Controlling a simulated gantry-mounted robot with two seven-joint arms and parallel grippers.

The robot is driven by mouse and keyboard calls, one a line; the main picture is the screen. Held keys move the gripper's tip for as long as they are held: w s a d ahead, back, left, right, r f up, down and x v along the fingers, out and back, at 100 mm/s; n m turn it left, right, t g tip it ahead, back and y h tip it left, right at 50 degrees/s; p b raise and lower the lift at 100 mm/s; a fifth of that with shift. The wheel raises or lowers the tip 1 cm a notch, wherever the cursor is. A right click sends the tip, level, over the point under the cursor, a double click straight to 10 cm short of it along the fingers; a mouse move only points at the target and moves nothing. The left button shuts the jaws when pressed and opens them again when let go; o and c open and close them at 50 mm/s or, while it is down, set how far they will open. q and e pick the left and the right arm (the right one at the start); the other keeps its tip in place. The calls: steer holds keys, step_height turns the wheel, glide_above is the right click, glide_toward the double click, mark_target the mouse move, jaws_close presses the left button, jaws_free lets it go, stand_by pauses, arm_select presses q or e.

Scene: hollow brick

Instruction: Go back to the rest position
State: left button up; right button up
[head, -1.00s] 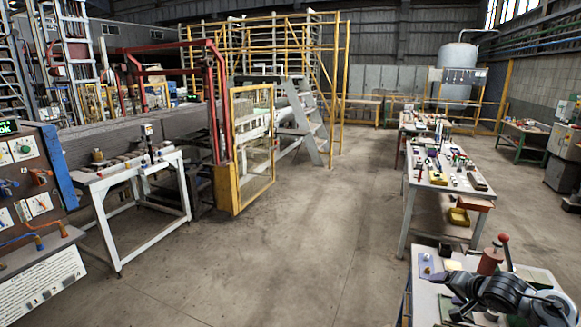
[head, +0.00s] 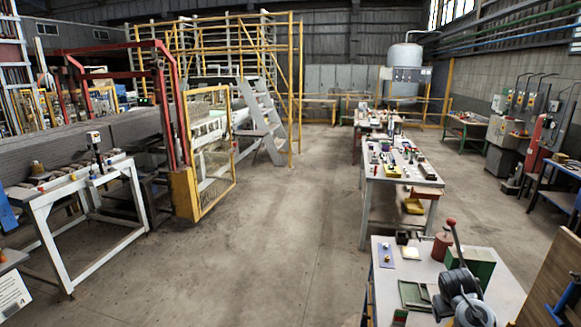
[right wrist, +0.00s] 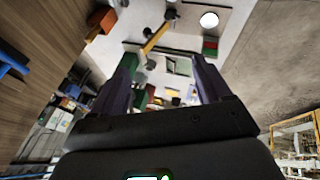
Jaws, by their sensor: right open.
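My right gripper (head: 447,303) shows at the lower right of the head view, over the near table (head: 395,300), partly cut by the bottom edge. In the right wrist view my right gripper (right wrist: 167,70) has its two dark fingers wide apart with nothing held between them. Part of a pale table top with small items shows beyond the fingers. I cannot tell the exact gap to the table. My left gripper is in neither view.
The near table holds a red-knobbed lever (head: 452,224), a red-brown cylinder (head: 443,245) and a green box (head: 478,265). A longer table (head: 372,210) with several small items stands behind it. A yellow mesh gate (head: 212,150) is left. The middle floor is clear.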

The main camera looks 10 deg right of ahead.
steer(key=s+a+f+n+y, duration=0.1)
steer(key=s+a+f+n, duration=0.1)
steer(key=s+a+f, duration=0.75)
steer(key=s+a+f+n+y, duration=0.2)
steer(key=s+a+f, duration=0.3)
steer(key=s+a, duration=0.8)
steer(key=s+a+r+y, duration=0.25)
steer(key=s+a, duration=0.65)
steer(key=s, duration=0.5)
step_height(320, 180, up, 16)
steer(key=p, duration=1.5)
steer(key=shift+f+n+t, duration=0.15)
steer(key=shift+n+t, duration=0.15)
steer(key=shift+h, duration=0.25)
steer(key=shift+o, duration=0.6)
